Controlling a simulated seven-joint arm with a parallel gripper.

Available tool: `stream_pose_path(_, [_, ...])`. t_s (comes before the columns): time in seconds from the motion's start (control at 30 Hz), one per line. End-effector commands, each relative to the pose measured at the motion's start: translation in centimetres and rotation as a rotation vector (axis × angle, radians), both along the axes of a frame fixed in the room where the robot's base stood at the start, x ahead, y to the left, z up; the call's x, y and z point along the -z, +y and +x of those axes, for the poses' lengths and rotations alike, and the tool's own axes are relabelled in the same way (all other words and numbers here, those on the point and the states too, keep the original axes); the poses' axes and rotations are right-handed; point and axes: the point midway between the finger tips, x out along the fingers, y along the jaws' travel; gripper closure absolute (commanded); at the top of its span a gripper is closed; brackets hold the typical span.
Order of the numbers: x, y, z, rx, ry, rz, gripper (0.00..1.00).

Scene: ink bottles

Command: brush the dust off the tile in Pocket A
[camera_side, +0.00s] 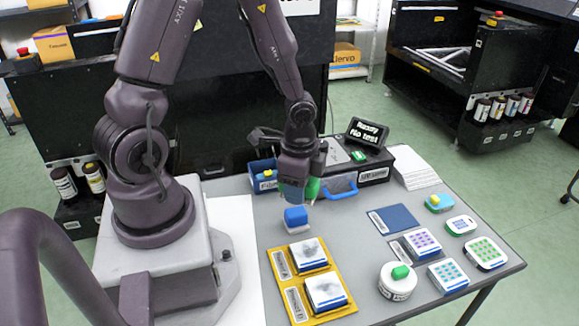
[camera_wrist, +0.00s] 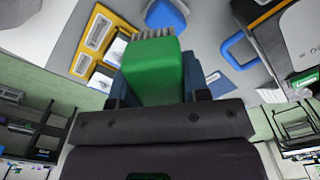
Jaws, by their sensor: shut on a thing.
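My gripper (camera_side: 298,192) is shut on a green brush (camera_wrist: 152,70), whose pale bristles (camera_wrist: 155,33) show at its far end in the wrist view. The gripper is above the table, behind the yellow tray (camera_side: 273,254), and apart from it. The tray also shows in the wrist view (camera_wrist: 81,66). It holds two white tiles, a rear one (camera_side: 308,251) and a front one (camera_side: 326,290), both with grey smudges on top. The brush partly hides the tray in the wrist view.
A blue block (camera_side: 296,218) stands between gripper and tray. A blue bin (camera_side: 262,184) and a black tester (camera_side: 375,172) are behind. A blue pad (camera_side: 395,219), a round white container (camera_side: 397,287) and several dotted blocks are at right.

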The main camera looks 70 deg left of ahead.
Motion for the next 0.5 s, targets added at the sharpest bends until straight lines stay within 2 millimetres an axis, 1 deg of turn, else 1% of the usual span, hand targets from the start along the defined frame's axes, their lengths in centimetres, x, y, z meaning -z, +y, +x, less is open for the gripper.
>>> stream_pose_path(0.03, [-0.1,-1.5,-0.3,0.162,0.000,-0.002,0.77])
stream_pose_path(0.1, [-0.3,-2.9,-0.5,0.371,0.000,-0.001,0.77])
stream_pose_path(0.2, [-0.5,-4.4,-0.8,0.619,0.000,-0.001,0.77])
stream_pose_path(0.3, [-0.6,-5.2,-1.0,0.807,0.000,-0.001,0.77])
stream_pose_path(0.4, [-0.5,-5.0,-1.0,0.881,0.000,0.001,0.77])
stream_pose_path(0.5, [-0.1,-5.0,-1.0,0.903,0.000,0.000,0.77])
